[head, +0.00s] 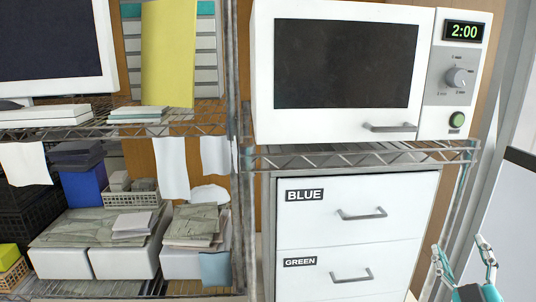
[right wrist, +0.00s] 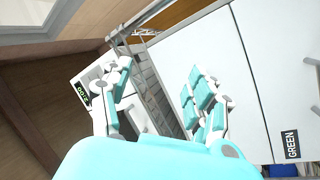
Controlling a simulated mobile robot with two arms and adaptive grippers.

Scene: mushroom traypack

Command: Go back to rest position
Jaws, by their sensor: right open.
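My right gripper (head: 462,258) is at the lower right of the head view, beside the white drawer cabinet. Its two fingers are spread apart with nothing between them. In the right wrist view the open fingers (right wrist: 165,100) reach out toward the cabinet front and the microwave, and hold nothing. My left gripper does not show in either view.
A white microwave (head: 470,95) stands on a wire shelf (head: 360,157). Below it is a cabinet with drawers labelled BLUE (head: 345,235) and GREEN (head: 320,285). A left rack holds a monitor (head: 55,45), papers and boxes. A metal post (head: 495,120) stands at right.

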